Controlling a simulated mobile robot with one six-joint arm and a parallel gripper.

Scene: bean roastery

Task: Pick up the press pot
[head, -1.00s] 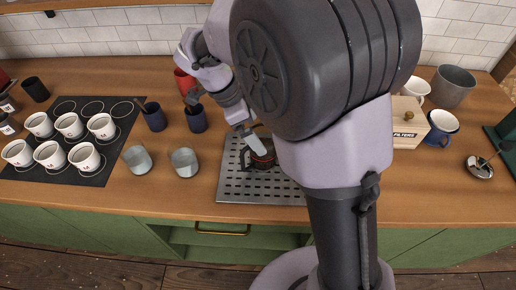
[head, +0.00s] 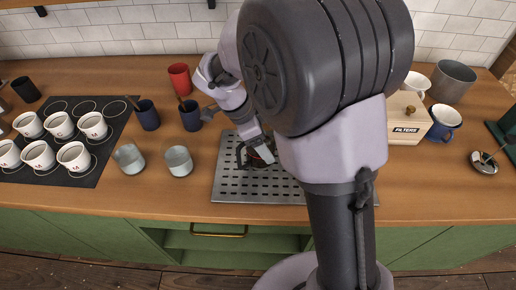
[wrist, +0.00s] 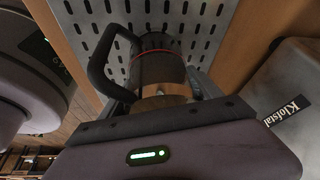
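The press pot (wrist: 158,68) is dark with a red band, and its black handle sticks out to the left in the wrist view. It stands on the slotted metal drip tray (wrist: 200,20). In the head view, its handle (head: 241,157) shows beside my gripper (head: 259,150), which hides most of the body. In the wrist view, the fingers of my gripper (wrist: 166,88) are spread, one on each side of the pot's near part. A narrow gap seems to show at the right finger; contact on the left is unclear.
Left of the tray (head: 230,190) stand two grey cups (head: 178,161), two dark blue cups (head: 190,117) and a red cup (head: 181,78). White cups stand on a black mat (head: 88,178) at far left. A filters box (head: 405,118) and blue mug (head: 443,122) are right.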

